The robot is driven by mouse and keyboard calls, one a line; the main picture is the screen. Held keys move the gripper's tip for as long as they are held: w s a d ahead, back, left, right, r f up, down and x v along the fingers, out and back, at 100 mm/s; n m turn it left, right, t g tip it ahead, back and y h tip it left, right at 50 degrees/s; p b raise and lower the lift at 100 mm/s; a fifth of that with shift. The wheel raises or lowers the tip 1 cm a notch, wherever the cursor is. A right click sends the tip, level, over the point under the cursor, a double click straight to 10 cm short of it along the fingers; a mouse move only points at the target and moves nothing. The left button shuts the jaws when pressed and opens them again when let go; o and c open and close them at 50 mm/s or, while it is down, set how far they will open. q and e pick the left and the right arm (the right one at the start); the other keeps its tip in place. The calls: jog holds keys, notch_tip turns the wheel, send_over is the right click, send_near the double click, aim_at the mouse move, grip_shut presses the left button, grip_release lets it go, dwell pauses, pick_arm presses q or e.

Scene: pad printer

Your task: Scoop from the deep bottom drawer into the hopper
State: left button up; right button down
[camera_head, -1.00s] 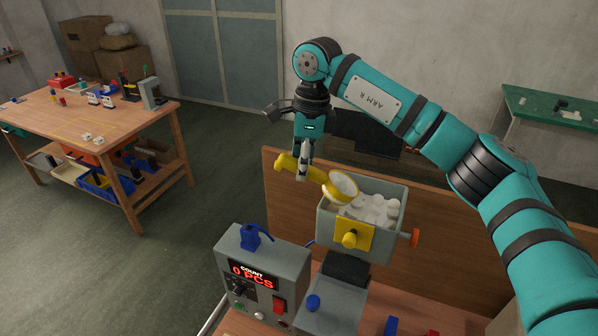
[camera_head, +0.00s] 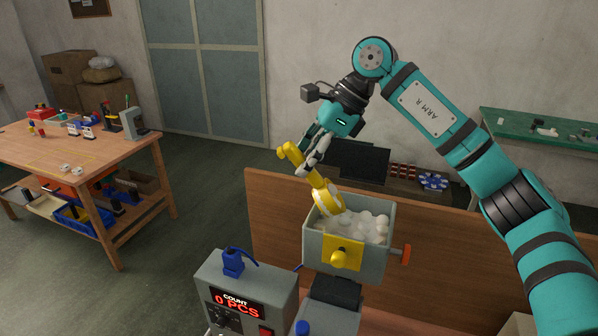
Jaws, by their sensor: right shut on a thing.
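My right gripper (camera_head: 312,163) is shut on the handle of a yellow scoop (camera_head: 327,198). The scoop is tilted steeply, with its cup low over the left back part of the hopper. I cannot tell whether the cup touches the contents. The hopper (camera_head: 318,246) is a grey open box with a yellow plate and knob on its front and an orange knob on its right. Several white rounded pieces (camera_head: 368,228) lie inside it. My left gripper is out of view. The bottom drawer is not visible.
A grey counter box (camera_head: 238,290) reading "0 PCS" stands left of the hopper, with a blue item (camera_head: 233,262) on top. A wooden panel (camera_head: 270,225) stands behind the hopper. A wooden workbench (camera_head: 100,160) with parts is at far left.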

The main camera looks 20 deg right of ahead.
aim_at(322, 178)
jog(key=shift+s+d+r+t+y+b, duration=0.2)
jog(key=shift+d+r+y+b, duration=0.15)
jog(key=shift+d+y+b, duration=0.45)
jog(key=shift+s+d+r+t+y+b, duration=0.2)
jog(key=shift+d+r+y+b, duration=0.15)
jog(key=shift+d+y+b, duration=0.4)
jog(key=shift+s+d+r+t+y+b, duration=0.2)
jog(key=shift+d+y+b, duration=0.3)
jog(key=shift+d+b, duration=0.2)
jog(key=shift+s+d+r+t+y+b, duration=0.1)
jog(key=shift+s+d+r+y+b, duration=0.1)
jog(key=shift+d+y+b, duration=0.45)
jog(key=shift+s+d+r+t+y+b, duration=0.1)
jog(key=shift+d+r+y+b, duration=0.1)
jog(key=shift+d+y+b, duration=0.35)
